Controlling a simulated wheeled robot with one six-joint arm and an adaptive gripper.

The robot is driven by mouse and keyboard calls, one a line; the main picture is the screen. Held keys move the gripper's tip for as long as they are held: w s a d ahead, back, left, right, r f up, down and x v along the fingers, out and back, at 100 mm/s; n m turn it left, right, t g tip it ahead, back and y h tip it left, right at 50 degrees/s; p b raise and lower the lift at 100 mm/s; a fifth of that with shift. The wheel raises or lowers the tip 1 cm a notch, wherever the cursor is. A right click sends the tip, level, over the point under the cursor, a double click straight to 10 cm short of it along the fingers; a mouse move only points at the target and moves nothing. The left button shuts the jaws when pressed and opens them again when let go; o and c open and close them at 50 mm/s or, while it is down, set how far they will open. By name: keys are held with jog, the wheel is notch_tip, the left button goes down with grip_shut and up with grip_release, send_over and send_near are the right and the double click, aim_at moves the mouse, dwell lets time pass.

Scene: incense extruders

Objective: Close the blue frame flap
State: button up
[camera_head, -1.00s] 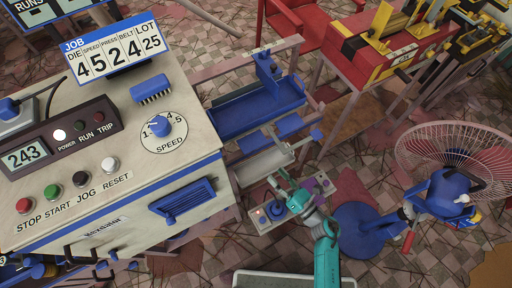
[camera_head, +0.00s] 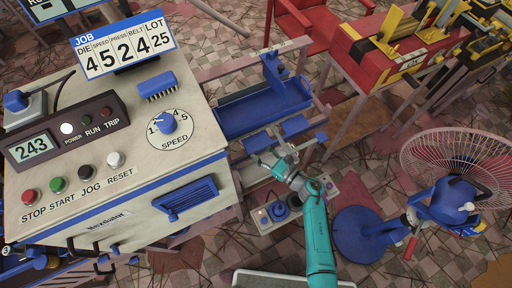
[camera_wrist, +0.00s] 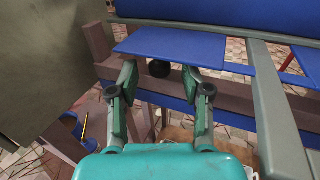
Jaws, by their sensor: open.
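A flat blue flap (camera_wrist: 170,46) spans the upper middle of the wrist view, just beyond my fingertips. In the head view small blue plates sit on the front of the frame below the blue trough (camera_head: 262,108); the one by my gripper (camera_head: 257,142) looks like the flap, though I cannot be sure. My gripper (camera_head: 277,154) is at the front of this frame, with its teal wrist below right. In the wrist view my gripper (camera_wrist: 160,80) has its two fingers spread and nothing between them. Whether a fingertip touches the flap cannot be told.
The control console (camera_head: 110,140) stands at left. A blue-based fan (camera_head: 455,175) is at right. A small box with a blue knob (camera_head: 278,210) lies below my gripper. A grey bar (camera_wrist: 268,100) runs right of my fingers, and a brown beam (camera_wrist: 235,88) crosses behind them.

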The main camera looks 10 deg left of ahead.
jog(key=shift+x, duration=1.35)
jog(key=shift+c, duration=0.3)
grip_shut()
